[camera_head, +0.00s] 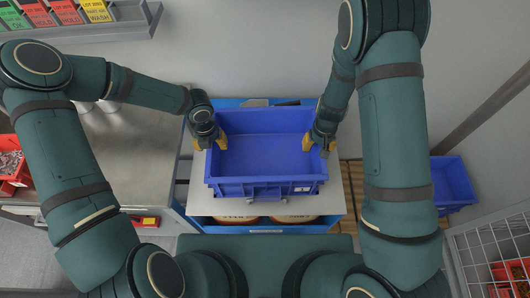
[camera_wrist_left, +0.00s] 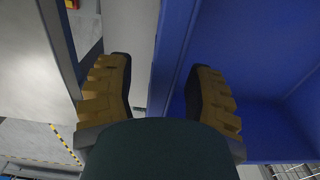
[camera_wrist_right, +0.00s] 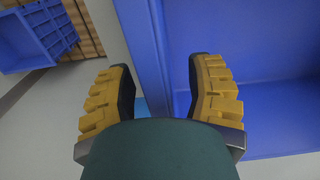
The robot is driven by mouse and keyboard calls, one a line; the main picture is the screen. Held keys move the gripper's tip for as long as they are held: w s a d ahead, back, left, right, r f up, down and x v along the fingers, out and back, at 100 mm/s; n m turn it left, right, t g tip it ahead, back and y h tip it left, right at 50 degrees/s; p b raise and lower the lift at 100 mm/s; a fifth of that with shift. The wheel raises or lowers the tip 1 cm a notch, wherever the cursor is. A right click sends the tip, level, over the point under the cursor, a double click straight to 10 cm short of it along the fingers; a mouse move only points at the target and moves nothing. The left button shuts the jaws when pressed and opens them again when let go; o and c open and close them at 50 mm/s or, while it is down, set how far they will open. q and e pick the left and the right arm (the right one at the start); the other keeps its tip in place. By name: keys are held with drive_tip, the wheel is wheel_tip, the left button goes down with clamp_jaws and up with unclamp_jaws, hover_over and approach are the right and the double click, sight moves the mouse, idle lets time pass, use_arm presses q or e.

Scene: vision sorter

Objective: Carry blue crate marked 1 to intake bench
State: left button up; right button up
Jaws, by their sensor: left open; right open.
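The blue crate (camera_head: 266,155) sits upright on a light-topped cart or stand (camera_head: 335,195) in the middle of the head view. It looks empty, and I cannot read a number on it. My left gripper (camera_head: 209,143) is open at its left wall, with the wall (camera_wrist_left: 172,60) between its fingers in the left wrist view. My right gripper (camera_head: 319,144) is open at its right wall, with the wall (camera_wrist_right: 150,60) between its fingers in the right wrist view. I cannot make out which surface is the intake bench.
A grey bench (camera_head: 120,160) stands at the left with a red bin (camera_head: 12,165) of small parts. Another blue crate (camera_head: 452,183) sits lower at the right. A wire basket (camera_head: 490,255) is at the lower right.

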use_arm(q)
clamp_jaws()
use_arm(e)
clamp_jaws()
use_arm(q)
drive_tip(key=shift+r, duration=0.2)
use_arm(e)
drive_tip(key=shift+r, duration=0.15)
